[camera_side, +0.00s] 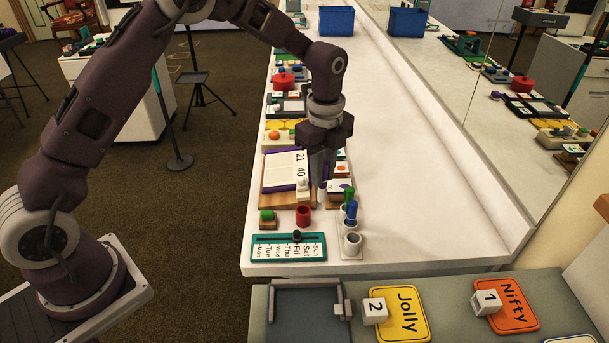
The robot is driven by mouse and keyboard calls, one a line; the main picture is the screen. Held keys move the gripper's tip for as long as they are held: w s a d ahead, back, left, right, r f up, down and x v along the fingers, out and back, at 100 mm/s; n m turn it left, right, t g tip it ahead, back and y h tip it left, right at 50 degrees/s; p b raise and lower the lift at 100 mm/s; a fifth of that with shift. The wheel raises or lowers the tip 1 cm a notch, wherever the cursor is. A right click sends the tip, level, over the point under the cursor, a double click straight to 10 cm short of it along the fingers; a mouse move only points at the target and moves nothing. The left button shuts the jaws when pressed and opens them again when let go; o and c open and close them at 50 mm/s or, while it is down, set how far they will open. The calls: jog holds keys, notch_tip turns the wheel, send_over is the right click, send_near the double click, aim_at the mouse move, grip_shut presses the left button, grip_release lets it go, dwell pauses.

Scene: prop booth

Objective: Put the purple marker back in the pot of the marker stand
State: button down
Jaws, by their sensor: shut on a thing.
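The white marker stand (351,254) is near the front end of the white counter. A blue marker (351,211) and a green marker (349,196) stand upright in it, and its front pot (352,240) looks empty. My gripper (322,187) points down, behind and a little left of the stand in the picture. It is shut on the purple marker (325,181), which shows only as a thin dark purple strip between the fingers. The marker looks roughly upright and apart from the stand. The fingers hide most of it.
A red cup (303,215), a green block on a wooden base (267,217) and a teal weekday board (289,248) are left of the stand. A flip-number board (284,172) is left of my gripper. The counter's right half is clear, up to a mirror.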

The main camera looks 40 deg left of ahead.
jog(key=d, duration=1)
notch_tip(320, 180, down, 8)
jog(key=shift+a+r, duration=0.15)
jog(key=c, duration=1.2)
grip_release()
jog(key=shift+c, duration=0.2)
jog(key=shift+r, duration=0.15)
notch_tip(320, 180, up, 7)
